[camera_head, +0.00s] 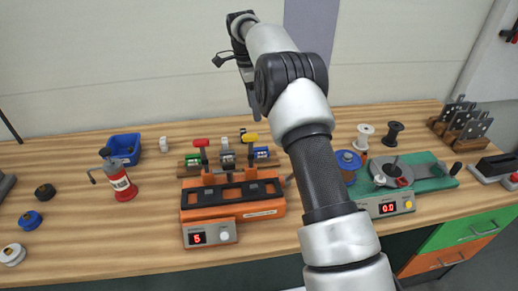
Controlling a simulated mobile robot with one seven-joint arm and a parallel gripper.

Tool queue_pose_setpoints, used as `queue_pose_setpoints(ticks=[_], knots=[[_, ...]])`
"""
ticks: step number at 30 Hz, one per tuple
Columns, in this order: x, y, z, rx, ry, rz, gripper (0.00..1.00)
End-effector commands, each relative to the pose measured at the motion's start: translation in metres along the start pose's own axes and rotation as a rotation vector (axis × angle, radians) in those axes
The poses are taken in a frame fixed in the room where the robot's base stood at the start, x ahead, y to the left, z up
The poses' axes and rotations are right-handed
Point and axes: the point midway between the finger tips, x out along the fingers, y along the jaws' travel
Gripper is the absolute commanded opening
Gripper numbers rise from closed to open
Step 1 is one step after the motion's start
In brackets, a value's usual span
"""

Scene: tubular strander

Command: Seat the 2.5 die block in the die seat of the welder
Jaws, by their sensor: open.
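An orange bench machine (265,209) with a black slotted top (231,191), probably the welder, stands at mid-bench. Its display reads 5. A red-topped lever (201,143) and a yellow-topped lever (250,138) rise at its back. I cannot tell which opening is the die seat. My gripper (256,112) is open and appears empty, above and behind the rack.
A green machine (431,169) reading 0.0 stands to the right, with spools (363,136) behind it. My arm hides the bench right of the orange machine.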

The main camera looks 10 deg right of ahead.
Motion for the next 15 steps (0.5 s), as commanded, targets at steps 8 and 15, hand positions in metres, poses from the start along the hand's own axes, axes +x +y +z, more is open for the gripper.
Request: queue_pose_setpoints(ticks=[8, 15], knots=[[0.038, -0.004, 0.002, 0.051, 0.004, 0.017, 0.56], [0.09, -0.002, 0.001, 0.05, 0.003, 0.018, 0.56]])
